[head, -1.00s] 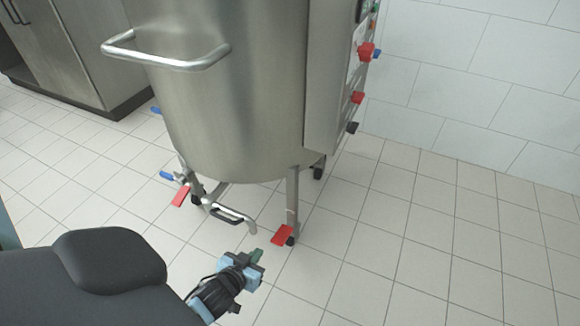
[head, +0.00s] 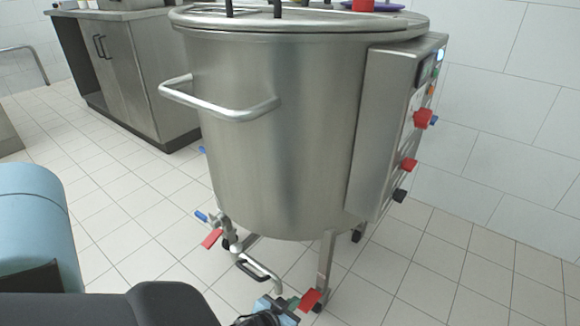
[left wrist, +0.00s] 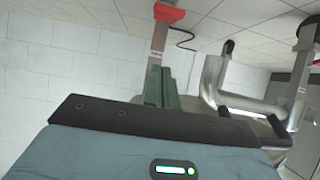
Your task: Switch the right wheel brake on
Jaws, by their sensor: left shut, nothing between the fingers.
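The right wheel brake is a red pedal (head: 310,299) at the foot of the vessel's right front leg (head: 326,258), low in the head view. My left gripper (head: 292,304) is shut and empty just left of this pedal; I cannot tell whether they touch. In the left wrist view the green fingers of my left gripper (left wrist: 162,88) lie together below the red pedal (left wrist: 168,14). The steel vessel (head: 275,130) stands upright on its legs. My right gripper is not in view.
A curved outlet pipe with a black handle (head: 250,269) hangs left of the right leg. The other red brake pedal (head: 211,239) is further left. A control box (head: 385,130) with red and black knobs is on the right side. Tiled floor is clear at right.

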